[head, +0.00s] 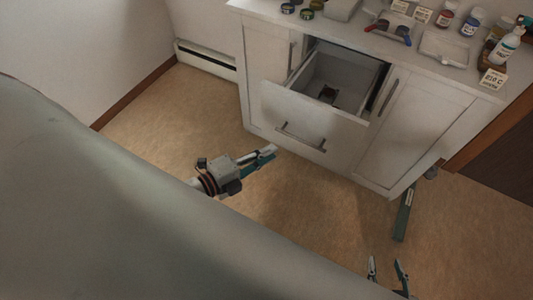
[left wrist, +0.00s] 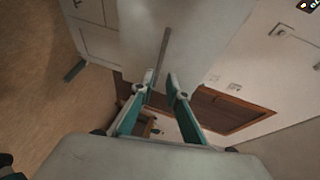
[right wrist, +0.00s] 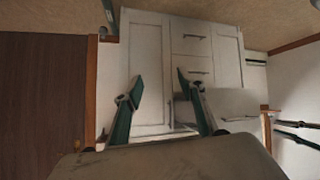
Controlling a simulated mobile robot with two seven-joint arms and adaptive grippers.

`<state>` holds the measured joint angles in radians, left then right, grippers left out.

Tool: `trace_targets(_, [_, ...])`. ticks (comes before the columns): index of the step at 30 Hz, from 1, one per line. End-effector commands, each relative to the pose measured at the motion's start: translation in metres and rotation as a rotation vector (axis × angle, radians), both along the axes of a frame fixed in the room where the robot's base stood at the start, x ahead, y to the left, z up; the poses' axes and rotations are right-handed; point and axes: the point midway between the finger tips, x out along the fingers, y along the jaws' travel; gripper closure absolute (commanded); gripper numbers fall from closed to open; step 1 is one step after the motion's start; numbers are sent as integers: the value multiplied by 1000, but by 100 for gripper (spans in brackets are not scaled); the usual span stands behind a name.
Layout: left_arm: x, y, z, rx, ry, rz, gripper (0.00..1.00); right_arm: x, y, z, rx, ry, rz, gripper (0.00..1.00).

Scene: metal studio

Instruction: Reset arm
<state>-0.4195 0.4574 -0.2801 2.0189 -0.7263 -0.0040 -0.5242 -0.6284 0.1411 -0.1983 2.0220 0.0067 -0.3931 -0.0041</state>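My left gripper (head: 270,153) is in front of the white cabinet, near the handle side of the open drawer (head: 310,115). It is empty, and its fingers are partly apart with a gap between the tips in the left wrist view (left wrist: 161,78). My right gripper (head: 385,262) is low at the bottom right of the head view. Its fingers are spread wide and empty in the right wrist view (right wrist: 158,80), which faces the cabinet (right wrist: 150,60). A small dark object (head: 328,94) lies inside the drawer; I cannot tell what it is.
The counter (head: 400,45) holds bottles (head: 508,45), red-blue-handled pliers-like tools (head: 388,28), small round tins, a tray (head: 443,48) and label cards (head: 493,78). The drawer sticks out over the floor. A baseboard heater (head: 206,60) runs along the wall. Floor (head: 300,200) between the grippers is clear.

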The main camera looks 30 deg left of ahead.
Motion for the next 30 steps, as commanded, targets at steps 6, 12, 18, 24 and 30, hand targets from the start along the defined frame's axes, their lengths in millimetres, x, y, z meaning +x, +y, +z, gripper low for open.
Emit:
trace_targets(6, [0, 0, 0, 0, -1, 0, 85, 0, 0, 0, 0, 0, 0, 60])
trace_targets(12, [0, 0, 0, 0, -1, 0, 85, 0, 0, 0, 0, 0, 0, 60])
trace_targets(18, [-2, 1, -1, -44, 29, 26, 85, 2, 0, 4, 1, -5, -1, 60])
trace_targets(24, [-26, 11, -27, -432, 302, 272, 85, 8, 2, 25, 15, -20, -5, 60])
trace_targets(30, [-74, 5, -71, -877, 623, 559, 85, 0, 8, 31, 35, -6, -4, 60])
